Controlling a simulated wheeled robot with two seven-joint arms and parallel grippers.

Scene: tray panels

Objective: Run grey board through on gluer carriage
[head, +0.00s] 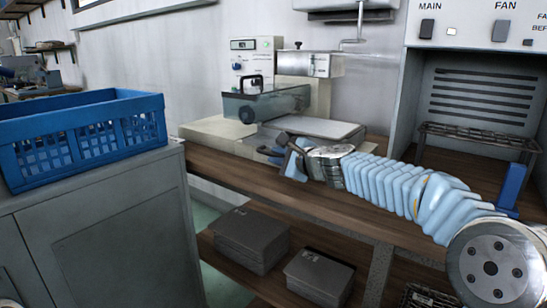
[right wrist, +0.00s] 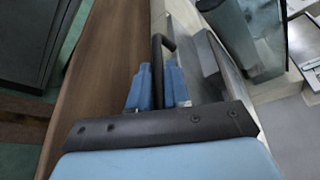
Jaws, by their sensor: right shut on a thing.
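The gluer (head: 262,80) stands on the wooden bench against the wall, with a clear smoky guard over its front. A pale grey flat board (head: 318,127) lies level on the carriage beside the guard, to its right. My right gripper (head: 278,152) is at the carriage's near side, its arm reaching in from the right. In the right wrist view the blue fingers (right wrist: 158,88) are shut on a black bent handle (right wrist: 164,48) at the carriage edge. The fingertips are partly hidden in the head view. My left gripper is not in view.
A blue crate (head: 85,130) sits on a grey cabinet (head: 110,220) at left. A vented booth (head: 480,95) with a wire rack (head: 480,138) stands at right. Dark grey stacks (head: 252,238) lie on the lower shelf. The bench front edge (head: 300,200) is clear.

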